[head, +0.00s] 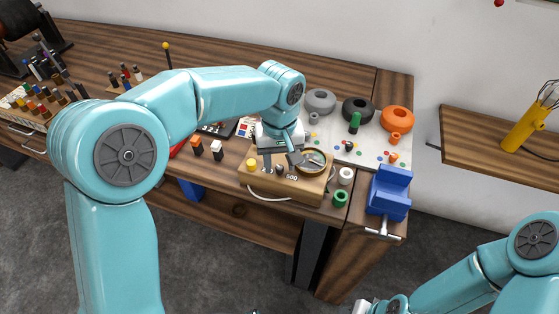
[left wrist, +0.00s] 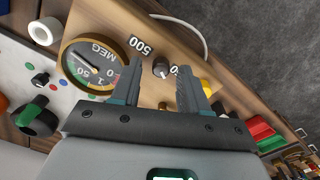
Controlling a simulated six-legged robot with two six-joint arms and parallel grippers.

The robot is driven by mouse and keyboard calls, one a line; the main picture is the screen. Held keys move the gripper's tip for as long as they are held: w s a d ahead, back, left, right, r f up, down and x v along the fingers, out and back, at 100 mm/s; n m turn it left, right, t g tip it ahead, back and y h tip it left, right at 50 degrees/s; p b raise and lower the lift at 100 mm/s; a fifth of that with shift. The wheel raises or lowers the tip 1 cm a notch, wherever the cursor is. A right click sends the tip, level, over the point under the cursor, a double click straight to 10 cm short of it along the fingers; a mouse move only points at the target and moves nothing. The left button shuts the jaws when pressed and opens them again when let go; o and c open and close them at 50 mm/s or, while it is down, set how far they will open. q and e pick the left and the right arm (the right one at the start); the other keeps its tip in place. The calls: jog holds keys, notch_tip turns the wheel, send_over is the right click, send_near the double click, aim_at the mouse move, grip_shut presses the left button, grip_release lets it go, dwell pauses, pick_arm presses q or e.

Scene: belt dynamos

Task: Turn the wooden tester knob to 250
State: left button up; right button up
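The wooden tester (head: 257,181) lies on the bench with a round MEG gauge (head: 313,161) and a "500" label beside its small dark knob (head: 279,169). My left gripper (head: 280,163) is over the tester. In the left wrist view, the knob (left wrist: 161,67) shows between the tips of the open left gripper (left wrist: 158,71), with a gap on each side. The "500" label (left wrist: 140,46) is clear there; another label is partly hidden by a finger. I cannot read which label the knob points at.
A blue vise (head: 389,190) stands right of the tester. A white reel (head: 346,176) and a green reel (head: 340,197) stand between them. Behind lies a pale board with grey, black and orange rings (head: 396,118). A white cable loops at the tester's front.

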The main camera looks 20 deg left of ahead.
aim_at(279, 167)
pick_arm(q)
jog(key=shift+s, duration=0.1)
notch_tip(279, 167, up, 16)
jog(key=p, duration=0.2)
dwell(0.3)
jog(key=shift+s, duration=0.1)
dwell(0.4)
